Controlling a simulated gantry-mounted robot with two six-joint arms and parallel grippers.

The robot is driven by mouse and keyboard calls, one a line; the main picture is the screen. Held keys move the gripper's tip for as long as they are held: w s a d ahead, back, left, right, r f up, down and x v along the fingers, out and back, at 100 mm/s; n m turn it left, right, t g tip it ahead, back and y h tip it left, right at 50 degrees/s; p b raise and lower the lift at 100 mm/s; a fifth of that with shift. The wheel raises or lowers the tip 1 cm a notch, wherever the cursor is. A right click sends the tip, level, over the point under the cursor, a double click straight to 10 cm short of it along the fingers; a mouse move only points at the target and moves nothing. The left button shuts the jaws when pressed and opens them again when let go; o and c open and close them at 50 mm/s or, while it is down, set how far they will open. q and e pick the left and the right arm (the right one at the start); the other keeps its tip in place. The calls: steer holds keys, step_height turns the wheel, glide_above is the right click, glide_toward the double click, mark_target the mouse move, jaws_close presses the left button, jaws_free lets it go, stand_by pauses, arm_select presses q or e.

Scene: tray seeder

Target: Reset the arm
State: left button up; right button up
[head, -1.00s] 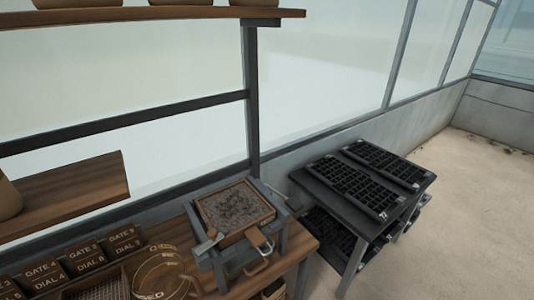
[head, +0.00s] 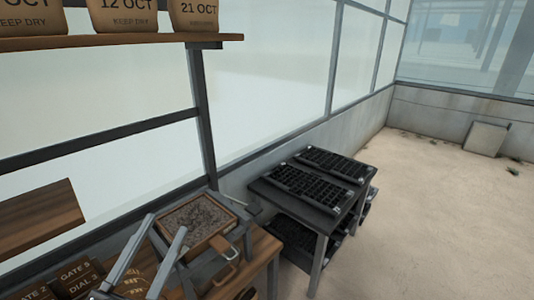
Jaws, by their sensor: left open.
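My left gripper (head: 166,226) comes in at the bottom left of the head view, with its two grey fingers spread and nothing between them. Its fingertips overlap the left side of the tray seeder (head: 222,246) in the picture; I cannot tell whether they touch. The seeder is a grey frame on a wooden bench, with a wood-rimmed box of dark grainy material (head: 196,217) on top and a handle at its front. My right gripper is not in view.
A dark table (head: 328,219) with black cell trays (head: 334,163) stands right of the bench (head: 266,249). Labelled dial blocks (head: 76,274) sit at lower left. Dated paper bags (head: 128,15) stand on a high shelf (head: 120,42). The floor at right is open.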

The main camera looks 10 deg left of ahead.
arm_select(q)
steer(key=s+d+r+n+t+y, duration=0.1)
steer(key=s+r+n+t, duration=0.2)
steer(key=r, duration=0.8)
steer(key=s+d+r+n+t, duration=0.15)
steer(key=s+r, duration=0.35)
steer(key=r, duration=0.6)
step_height(320, 180, up, 28)
steer(key=a+n+y+p, duration=0.1)
steer(key=p, duration=2.8)
steer(key=shift+w+r+n, duration=0.25)
steer(key=shift+w+n, duration=0.1)
steer(key=shift+w, duration=0.1)
